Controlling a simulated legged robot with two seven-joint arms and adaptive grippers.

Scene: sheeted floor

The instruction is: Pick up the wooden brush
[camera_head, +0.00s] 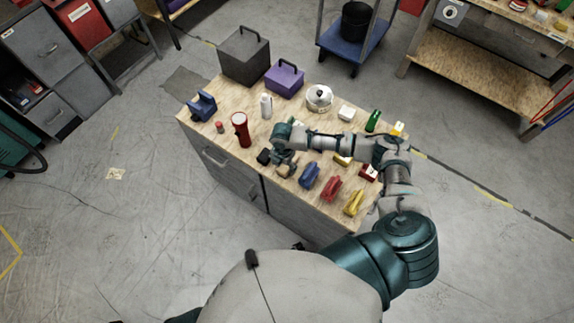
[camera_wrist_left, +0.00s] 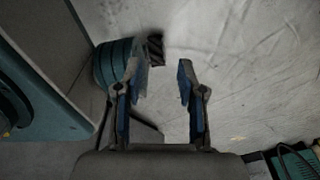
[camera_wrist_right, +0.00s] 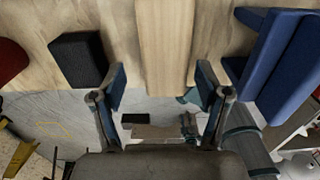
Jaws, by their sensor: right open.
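The wooden brush (camera_wrist_right: 166,45) shows in the right wrist view as a pale wooden block at the top middle, its lower end between my fingertips. In the head view, a small tan part of it (camera_head: 284,171) shows on the workbench top below my right gripper (camera_head: 281,156), which covers the rest. My right gripper (camera_wrist_right: 162,82) is open, with a finger on each side of the brush and gaps between. I cannot tell how far above the bench the fingers are. My left gripper (camera_wrist_left: 158,80) is open and empty over the floor.
A black block (camera_wrist_right: 78,60) and a blue object (camera_wrist_right: 287,62) flank the brush. On the bench (camera_head: 200,137) stand a red flashlight (camera_head: 240,130), a white bottle (camera_head: 266,106), a kettle (camera_head: 319,97), and red (camera_head: 331,188) and yellow (camera_head: 354,202) items. Grey floor surrounds it.

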